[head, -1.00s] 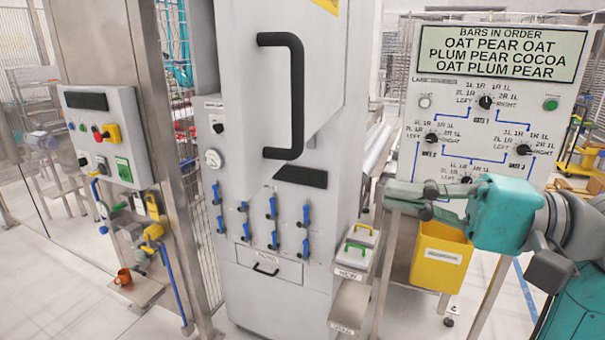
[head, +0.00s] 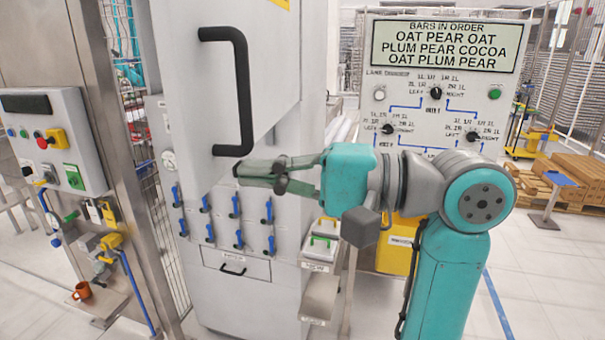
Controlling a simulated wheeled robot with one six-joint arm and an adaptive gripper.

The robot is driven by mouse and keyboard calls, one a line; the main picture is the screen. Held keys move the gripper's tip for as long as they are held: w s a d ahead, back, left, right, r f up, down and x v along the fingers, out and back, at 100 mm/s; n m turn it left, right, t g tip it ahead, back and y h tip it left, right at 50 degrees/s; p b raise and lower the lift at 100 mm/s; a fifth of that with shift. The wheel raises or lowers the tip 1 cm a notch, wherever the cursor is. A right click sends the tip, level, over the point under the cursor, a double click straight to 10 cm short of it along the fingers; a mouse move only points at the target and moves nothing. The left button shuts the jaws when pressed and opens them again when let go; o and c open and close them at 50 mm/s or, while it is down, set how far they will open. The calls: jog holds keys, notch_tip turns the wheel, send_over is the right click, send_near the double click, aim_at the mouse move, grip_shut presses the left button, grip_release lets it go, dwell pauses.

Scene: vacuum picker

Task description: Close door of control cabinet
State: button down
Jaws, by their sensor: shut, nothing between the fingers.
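The control cabinet (head: 285,230) is the tall pale grey cabinet left of centre. Its upper door (head: 185,60) stands out from the body, with its lower edge slanting in the picture. How far it is open I cannot tell. A long black vertical handle (head: 243,95) is on the door's front. My gripper (head: 240,172) points left, fingers shut and empty, in front of the cabinet just below the handle's lower end. I cannot tell whether it touches the door. The fingers hide part of the cabinet front behind them.
Blue levers (head: 237,207) line the cabinet's lower front above a small drawer (head: 235,263). A sign panel with knobs (head: 440,90) and a yellow bin (head: 395,250) stand to the right. A grey control box (head: 55,140) is at left. Floor is clear at lower right.

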jog(key=shift+x, duration=1.25)
jog(key=shift+a, duration=0.15)
